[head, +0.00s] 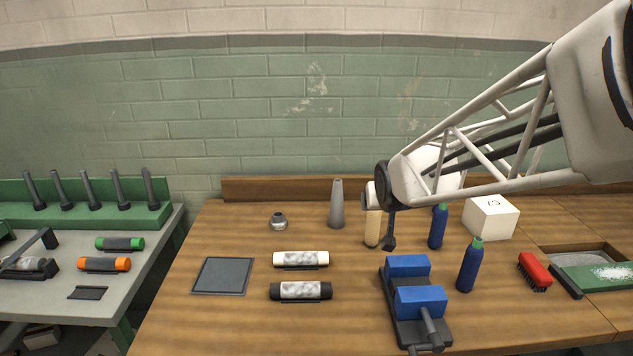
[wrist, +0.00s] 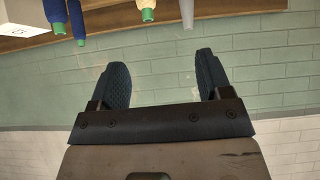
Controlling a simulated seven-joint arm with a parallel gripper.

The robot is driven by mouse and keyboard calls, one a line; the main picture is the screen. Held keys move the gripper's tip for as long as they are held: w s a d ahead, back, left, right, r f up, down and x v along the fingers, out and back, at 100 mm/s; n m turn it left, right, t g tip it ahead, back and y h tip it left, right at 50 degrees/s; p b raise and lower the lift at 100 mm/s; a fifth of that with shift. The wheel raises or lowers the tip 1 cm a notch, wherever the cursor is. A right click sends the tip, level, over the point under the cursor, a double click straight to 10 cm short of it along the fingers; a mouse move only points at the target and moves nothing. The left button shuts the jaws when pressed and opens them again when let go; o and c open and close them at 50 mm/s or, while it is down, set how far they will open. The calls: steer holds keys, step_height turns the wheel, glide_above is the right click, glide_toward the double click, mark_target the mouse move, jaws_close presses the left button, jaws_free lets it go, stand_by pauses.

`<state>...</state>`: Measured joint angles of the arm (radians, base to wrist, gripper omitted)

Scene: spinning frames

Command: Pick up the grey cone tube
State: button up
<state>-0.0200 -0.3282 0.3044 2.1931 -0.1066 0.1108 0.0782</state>
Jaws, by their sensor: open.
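The grey cone tube (head: 337,205) stands upright near the back of the wooden bench, narrow end up. It also shows in the wrist view (wrist: 187,12), upside down and cut off by the top edge. My gripper (head: 389,243) is to the right of the cone in the head view, apart from it. In the wrist view my gripper (wrist: 160,60) has its two dark padded fingers spread wide, with nothing between them.
A cream bottle (head: 373,228) stands right of the cone, partly hidden by my gripper. Two blue bottles (head: 438,228) (head: 469,266), a white block (head: 491,217) and a blue-jawed vise (head: 408,290) are farther right. A small metal piece (head: 278,221) sits left of the cone.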

steer(key=w+a+f+t+y, duration=0.1)
steer(key=w+t, duration=0.1)
steer(key=w, duration=0.5)
steer(key=w+a+f+t, duration=0.1)
steer(key=w+a+t, duration=0.1)
steer(key=w, duration=0.6)
steer(key=n+t+y, duration=0.2)
steer(key=t, duration=0.1)
glide_above(339, 194)
steer(key=s, duration=0.4)
steer(key=f, duration=0.4)
steer(key=shift+w+d, duration=0.1)
steer(key=shift+d, duration=0.25)
steer(key=shift+f, duration=0.1)
step_height(339, 194, down, 8)
steer(key=shift+f, duration=0.1)
steer(key=shift+w+a, duration=0.15)
steer(key=shift+w, duration=0.65)
steer(key=shift+w, duration=0.1)
steer(key=shift+w+a, duration=0.2)
steer(key=shift+w, duration=0.7)
steer(key=shift+w+a, duration=0.15)
steer(key=shift+w, duration=0.8)
steer(key=shift+w+a, duration=0.2)
steer(key=shift+w, duration=0.7)
